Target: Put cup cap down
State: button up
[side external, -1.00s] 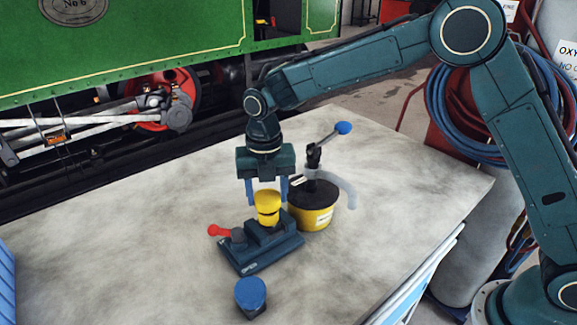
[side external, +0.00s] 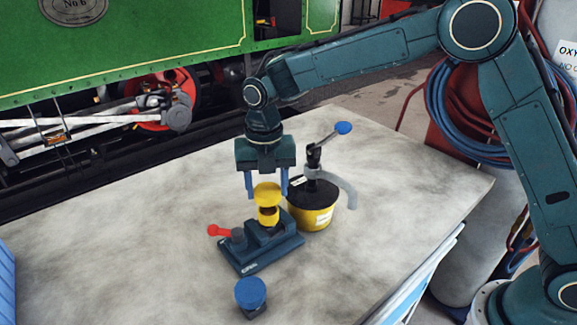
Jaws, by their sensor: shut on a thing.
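My gripper (side external: 267,190) points straight down over the table. Its two blue fingers are shut on the yellow cup cap (side external: 267,196), one on each side. The cap is held level just above the yellow cup (side external: 268,216), with a dark gap showing between them. The cup stands upright in a dark teal vise-like fixture (side external: 264,255) with a red handle (side external: 219,231).
A yellow and black pot (side external: 312,219) with a blue-knobbed lever (side external: 342,128) stands close to the right of my gripper. A blue-topped piece (side external: 250,292) sits in front of the fixture. The grey table (side external: 140,240) is clear to the left.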

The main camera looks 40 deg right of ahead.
aim_at(296, 278)
jog(key=s+a+r+n, duration=0.1)
jog(key=s+r+n, duration=0.3)
jog(key=s, duration=0.7)
notch_tip(296, 278, up, 3)
jog(key=shift+s+a+f+n, duration=0.15)
jog(key=shift+s+a+n, duration=0.2)
jog(key=shift+n, duration=0.05)
jog(key=shift+f, duration=0.1)
notch_tip(296, 278, down, 20)
jog(key=shift+r, duration=0.1)
dwell(0.4)
jog(key=o, duration=1)
jog(key=shift+o, duration=0.2)
